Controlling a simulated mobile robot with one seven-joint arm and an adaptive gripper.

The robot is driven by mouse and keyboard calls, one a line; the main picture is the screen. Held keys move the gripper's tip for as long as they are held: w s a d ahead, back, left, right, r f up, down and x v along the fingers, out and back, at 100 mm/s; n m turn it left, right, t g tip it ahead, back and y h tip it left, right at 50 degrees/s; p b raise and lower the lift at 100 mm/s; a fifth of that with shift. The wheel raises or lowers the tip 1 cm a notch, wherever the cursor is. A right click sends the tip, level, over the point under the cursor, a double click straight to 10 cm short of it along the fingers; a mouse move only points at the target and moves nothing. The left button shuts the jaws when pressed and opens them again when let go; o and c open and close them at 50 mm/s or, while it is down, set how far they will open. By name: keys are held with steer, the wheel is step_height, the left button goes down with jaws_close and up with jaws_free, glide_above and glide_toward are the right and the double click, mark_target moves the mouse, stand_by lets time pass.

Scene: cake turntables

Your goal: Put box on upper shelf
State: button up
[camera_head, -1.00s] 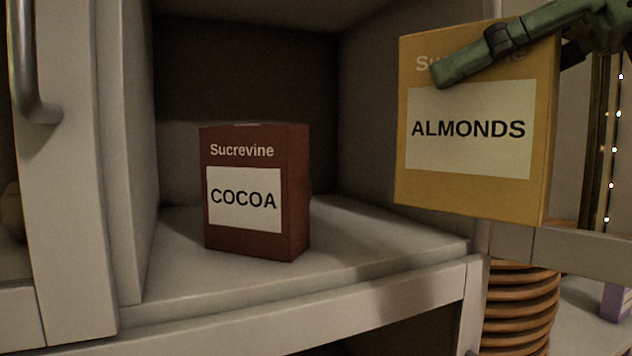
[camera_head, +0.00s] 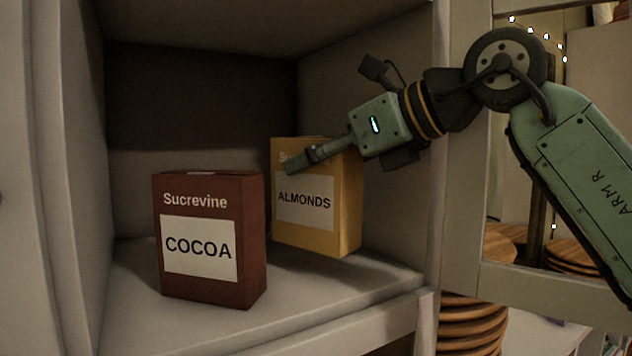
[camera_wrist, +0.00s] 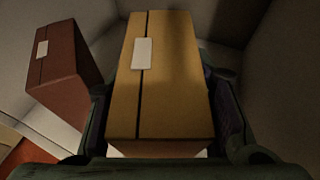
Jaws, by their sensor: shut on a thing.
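The yellow almonds box (camera_head: 318,228) is inside the shelf compartment, upright, to the right of and a little behind the brown cocoa box. My gripper (camera_head: 300,163) reaches in from the right and is shut on the almonds box near its top. In the wrist view the almonds box (camera_wrist: 170,80) stands between both fingers of my gripper (camera_wrist: 165,125). Its base is close to the shelf (camera_head: 130,270); I cannot tell whether it touches.
The brown cocoa box (camera_head: 210,240) stands on the shelf at left, close beside the almonds box; it also shows in the wrist view (camera_wrist: 62,80). The compartment's right wall (camera_head: 400,110) is near my wrist. Stacked wooden plates (camera_head: 470,325) are below right.

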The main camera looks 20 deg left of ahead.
mark_target(315, 189)
step_height(315, 189, down, 2)
steer(key=shift+s+a+f, duration=0.1)
steer(key=shift+w+a+f+p, duration=0.1)
steer(key=shift+w+f+p, duration=0.1)
steer(key=shift+f+p, duration=0.45)
steer(key=shift+f, duration=0.2)
steer(key=o, duration=1.5)
